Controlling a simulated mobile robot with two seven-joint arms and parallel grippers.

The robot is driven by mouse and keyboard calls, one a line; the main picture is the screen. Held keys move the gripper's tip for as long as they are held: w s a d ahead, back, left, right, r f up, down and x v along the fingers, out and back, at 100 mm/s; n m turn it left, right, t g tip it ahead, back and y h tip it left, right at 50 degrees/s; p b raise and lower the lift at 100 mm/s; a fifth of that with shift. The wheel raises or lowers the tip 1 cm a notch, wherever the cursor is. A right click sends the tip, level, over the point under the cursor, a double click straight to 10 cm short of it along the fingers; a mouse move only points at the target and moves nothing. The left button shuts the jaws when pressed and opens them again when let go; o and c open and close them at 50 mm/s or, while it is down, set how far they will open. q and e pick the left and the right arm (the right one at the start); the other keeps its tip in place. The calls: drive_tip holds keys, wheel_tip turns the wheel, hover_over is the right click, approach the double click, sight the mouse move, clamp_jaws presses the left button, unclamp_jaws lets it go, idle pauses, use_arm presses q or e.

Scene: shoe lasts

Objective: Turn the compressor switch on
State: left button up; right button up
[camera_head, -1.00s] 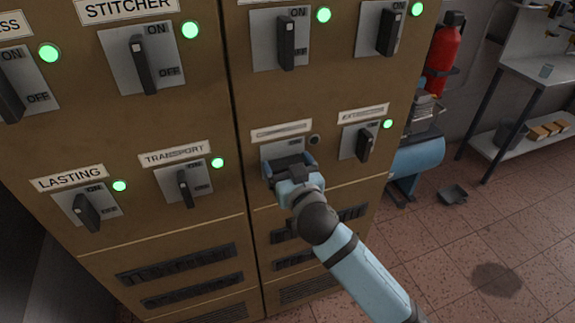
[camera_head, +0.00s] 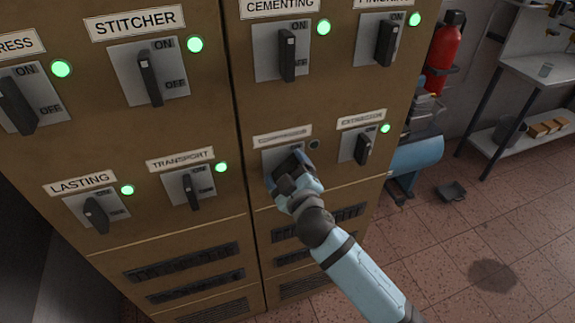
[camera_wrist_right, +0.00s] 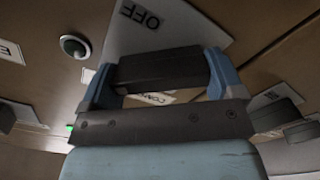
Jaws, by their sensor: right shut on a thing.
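The compressor switch has a grey plate (camera_head: 270,160) on the tan cabinet, under a label that is hard to read. Its round lamp (camera_head: 314,145) is dark; it also shows unlit in the right wrist view (camera_wrist_right: 75,46). My right gripper (camera_head: 289,166) covers most of the switch in the head view. In the right wrist view its two blue fingers are shut on the dark switch handle (camera_wrist_right: 160,68), one on each side. The OFF mark on the plate (camera_wrist_right: 150,25) shows beyond the handle. The handle looks tilted in the head view. My left gripper is not in view.
The extractor switch (camera_head: 364,149) with a green lit lamp is close on the right. The transport switch (camera_head: 190,190) and the cementing switch (camera_head: 287,52) are also lit green. A red extinguisher (camera_head: 444,52) and a blue tank (camera_head: 417,155) stand right of the cabinet. The floor at right is mostly clear.

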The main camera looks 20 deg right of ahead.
drive_tip(key=n+p, duration=0.1)
drive_tip(key=n, duration=0.2)
drive_tip(key=shift+n, duration=0.4)
drive_tip(key=n+p, duration=0.1)
drive_tip(key=n, duration=0.1)
drive_tip(key=shift+n+p, duration=0.3)
drive_tip(key=shift+f+n+p, duration=0.15)
drive_tip(key=shift+n+p, duration=0.45)
drive_tip(key=shift+n, duration=1.1)
drive_tip(key=o, duration=0.7)
drive_tip(key=s+b, duration=0.3)
drive_tip(key=s, duration=1)
drive_tip(key=shift+s+d, duration=0.15)
drive_tip(key=shift+s, duration=0.25)
